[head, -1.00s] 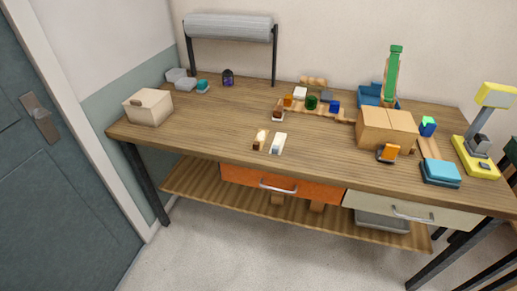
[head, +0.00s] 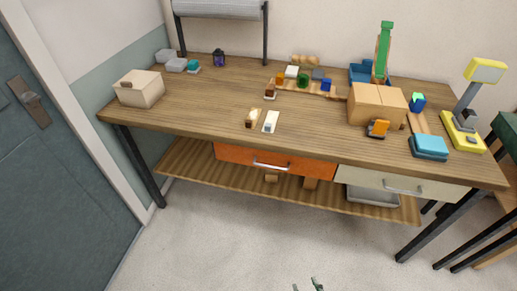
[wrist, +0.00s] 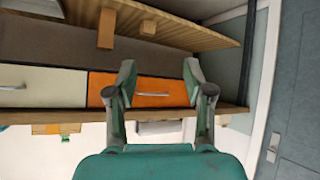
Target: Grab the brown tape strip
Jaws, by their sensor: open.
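A flat, narrow brown strip (head: 419,123) lies on the right part of the table, between a cardboard box and a teal box; it looks like the tape strip, but it is too small to be sure. My gripper (wrist: 158,78) is open and empty in the wrist view, its two green fingers well apart. The strip cannot be made out in the wrist view.
The wooden table (head: 200,105) has an orange drawer (head: 235,154), a cream drawer (head: 360,177) and a lower shelf (head: 190,165). A cardboard box (head: 375,104), teal box (head: 430,146) and yellow lamp-like device (head: 466,138) stand around the strip. The floor in front is clear.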

